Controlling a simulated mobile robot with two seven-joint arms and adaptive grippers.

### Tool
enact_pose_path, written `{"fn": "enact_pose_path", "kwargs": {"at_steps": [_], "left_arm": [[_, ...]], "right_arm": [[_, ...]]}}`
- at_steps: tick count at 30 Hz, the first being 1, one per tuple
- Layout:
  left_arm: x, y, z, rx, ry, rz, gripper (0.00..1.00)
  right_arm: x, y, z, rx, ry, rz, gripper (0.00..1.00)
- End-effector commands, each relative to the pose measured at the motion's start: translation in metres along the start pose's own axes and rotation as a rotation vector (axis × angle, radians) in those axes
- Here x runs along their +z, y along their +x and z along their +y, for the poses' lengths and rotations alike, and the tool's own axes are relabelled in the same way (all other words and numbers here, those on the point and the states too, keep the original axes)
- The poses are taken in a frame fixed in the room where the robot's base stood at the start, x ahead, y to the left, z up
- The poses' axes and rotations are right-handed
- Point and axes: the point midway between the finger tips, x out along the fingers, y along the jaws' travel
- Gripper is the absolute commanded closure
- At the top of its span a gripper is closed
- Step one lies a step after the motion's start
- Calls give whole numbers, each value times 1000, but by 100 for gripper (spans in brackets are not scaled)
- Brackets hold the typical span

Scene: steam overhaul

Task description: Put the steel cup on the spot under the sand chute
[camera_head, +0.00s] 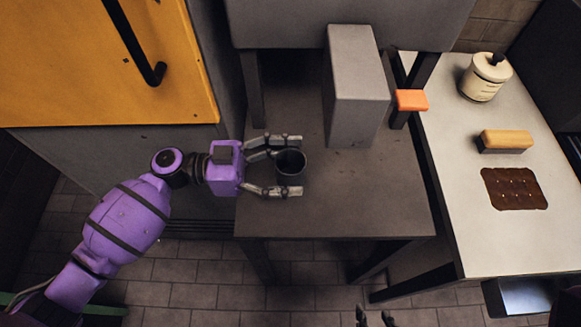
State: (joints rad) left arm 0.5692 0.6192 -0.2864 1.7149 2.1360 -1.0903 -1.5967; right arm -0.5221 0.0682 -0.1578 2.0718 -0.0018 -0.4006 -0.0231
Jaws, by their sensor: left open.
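The steel cup (290,166) is dark and stands upright on the grey table (385,205), near its left side. My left gripper (287,166) reaches in from the left and is open, with its fingers on either side of the cup. I cannot tell whether the fingers touch it. A tall grey box-shaped block (355,85), which may be the sand chute, stands behind and to the right of the cup. No marked spot can be made out beneath it. Two dark tips at the bottom edge may be my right gripper (375,318), mostly cut off.
An orange block (411,100) sits by the table's right side. A pale side table (450,160) at right holds a lidded jar (485,77), a yellow-topped brush (505,141) and a brown mat (514,188). A yellow cabinet (80,70) stands at left. The grey table's front right is clear.

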Motion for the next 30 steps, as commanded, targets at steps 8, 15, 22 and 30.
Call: {"fn": "enact_pose_path", "kwargs": {"at_steps": [8,15,22,30], "left_arm": [[1,2,0,-1,0,-1,38],[1,2,0,0,0,-1,69],[0,2,0,0,0,0,88],[-7,2,0,0,2,0,89]], "right_arm": [[4,-1,1,2,-1,-8,60],[5,-1,2,2,-2,-11,60],[5,-1,2,2,-2,-11,60],[5,-1,2,2,-2,-11,60]]}}
